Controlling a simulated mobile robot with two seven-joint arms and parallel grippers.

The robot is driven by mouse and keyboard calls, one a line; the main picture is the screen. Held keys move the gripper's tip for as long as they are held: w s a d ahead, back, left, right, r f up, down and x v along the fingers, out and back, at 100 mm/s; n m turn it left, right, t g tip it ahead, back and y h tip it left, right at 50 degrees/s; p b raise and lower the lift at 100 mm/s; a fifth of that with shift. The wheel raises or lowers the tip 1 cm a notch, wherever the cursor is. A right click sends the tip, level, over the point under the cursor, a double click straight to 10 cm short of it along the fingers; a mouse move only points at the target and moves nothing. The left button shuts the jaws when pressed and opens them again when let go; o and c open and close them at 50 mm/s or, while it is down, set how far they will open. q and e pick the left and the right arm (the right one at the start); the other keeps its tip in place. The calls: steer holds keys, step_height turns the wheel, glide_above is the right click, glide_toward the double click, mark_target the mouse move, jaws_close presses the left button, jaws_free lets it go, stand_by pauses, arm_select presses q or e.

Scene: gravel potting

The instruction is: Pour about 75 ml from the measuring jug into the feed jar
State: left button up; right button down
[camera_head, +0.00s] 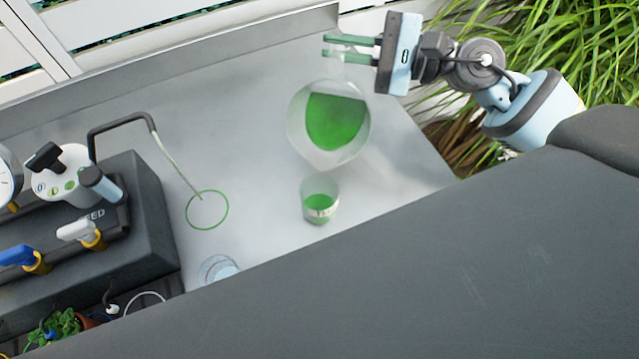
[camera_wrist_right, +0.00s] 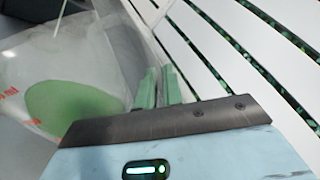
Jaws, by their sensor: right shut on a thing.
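The clear measuring jug (camera_head: 297,128) holds bright green liquid and hangs above the bench at the upper middle of the head view. My right gripper (camera_head: 337,48) is shut on the jug's handle side. In the right wrist view the closed green fingers (camera_wrist_right: 158,88) are beside the jug (camera_wrist_right: 85,52), with the green liquid showing through its wall. The jug looks tilted. A small clear jar (camera_head: 320,188) with a pale band stands on the bench just below the jug in the picture and has green liquid in it. I see no stream between them. My left gripper is not in view.
A dark dosing unit (camera_head: 150,215) with coloured levers and a bent spout (camera_head: 170,155) stands at left. A green ring (camera_head: 207,228) marks the grey bench below the spout tip. An empty clear glass (camera_head: 218,268) stands near the front edge. White slats rise behind.

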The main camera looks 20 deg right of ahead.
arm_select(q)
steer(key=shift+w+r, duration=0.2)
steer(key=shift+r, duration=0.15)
arm_select(e)
steer(key=shift+s+a+r, duration=0.15)
steer(key=shift+r, duration=0.3)
arm_select(q)
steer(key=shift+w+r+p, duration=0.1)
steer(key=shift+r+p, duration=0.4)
steer(key=shift+p, duration=0.15)
arm_select(e)
steer(key=shift+s+a+r+n, duration=0.2)
steer(key=shift+s+r+n, duration=0.15)
steer(key=shift+r+n, duration=0.35)
